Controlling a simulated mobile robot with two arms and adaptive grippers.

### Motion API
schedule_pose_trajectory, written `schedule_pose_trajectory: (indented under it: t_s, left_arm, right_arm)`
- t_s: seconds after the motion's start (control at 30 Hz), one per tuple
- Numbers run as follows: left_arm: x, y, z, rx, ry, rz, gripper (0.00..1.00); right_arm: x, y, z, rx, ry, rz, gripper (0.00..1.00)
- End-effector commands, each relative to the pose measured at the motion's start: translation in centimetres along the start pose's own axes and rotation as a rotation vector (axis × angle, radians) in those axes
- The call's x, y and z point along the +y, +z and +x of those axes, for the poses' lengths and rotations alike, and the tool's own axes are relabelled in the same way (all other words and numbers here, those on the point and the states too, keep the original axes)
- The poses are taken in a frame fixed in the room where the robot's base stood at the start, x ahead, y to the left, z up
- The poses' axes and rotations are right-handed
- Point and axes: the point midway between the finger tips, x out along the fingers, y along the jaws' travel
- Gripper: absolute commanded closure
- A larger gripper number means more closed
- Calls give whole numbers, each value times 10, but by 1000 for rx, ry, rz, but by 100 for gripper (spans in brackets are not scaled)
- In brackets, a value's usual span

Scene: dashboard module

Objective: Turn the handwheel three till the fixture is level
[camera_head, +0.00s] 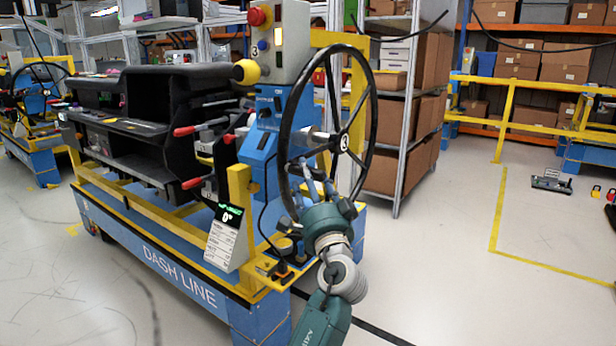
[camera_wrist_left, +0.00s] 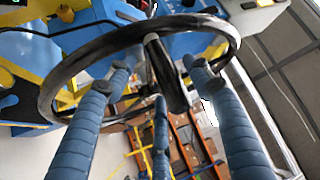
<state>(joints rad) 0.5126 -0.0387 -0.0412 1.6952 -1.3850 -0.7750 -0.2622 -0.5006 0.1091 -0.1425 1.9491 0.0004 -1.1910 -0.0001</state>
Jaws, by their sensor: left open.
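The handwheel three (camera_head: 361,65) is a large black wheel with a hub marked 3, standing upright on the right side of the blue stand. Its rim (camera_wrist_left: 62,85) crosses the left wrist view. My left gripper (camera_head: 318,182) is at the wheel's lower part. Its blue fingers are spread and open, reaching past the rim near the spokes and hub (camera_wrist_left: 155,50); I cannot tell whether they touch. The fixture (camera_head: 85,188) is a yellow and blue frame carrying a black dashboard module (camera_head: 165,90). A small display (camera_head: 228,217) on it appears to read 0°. My right gripper is not in view.
A control box with a red button (camera_head: 257,16) stands above the wheel's stand. A shelf with cartons (camera_head: 400,120) is behind the wheel. Yellow railings (camera_head: 505,115) run along the back right.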

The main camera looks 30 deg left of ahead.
Motion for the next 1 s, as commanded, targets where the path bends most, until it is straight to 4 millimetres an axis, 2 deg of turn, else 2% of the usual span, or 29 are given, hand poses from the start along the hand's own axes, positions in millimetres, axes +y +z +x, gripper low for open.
schedule_pose_trajectory:
  t_s: [0.3,0.5,0.7,1.0]
  left_arm:
    - [2,0,-69,1,5,1,48]
    - [1,0,-97,0,3,1,48]
    - [1,0,-106,0,2,2,48]
    - [1,0,-105,0,1,2,48]
  right_arm:
    - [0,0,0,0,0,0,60]
    - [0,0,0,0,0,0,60]
    - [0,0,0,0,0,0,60]
    - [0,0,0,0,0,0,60]
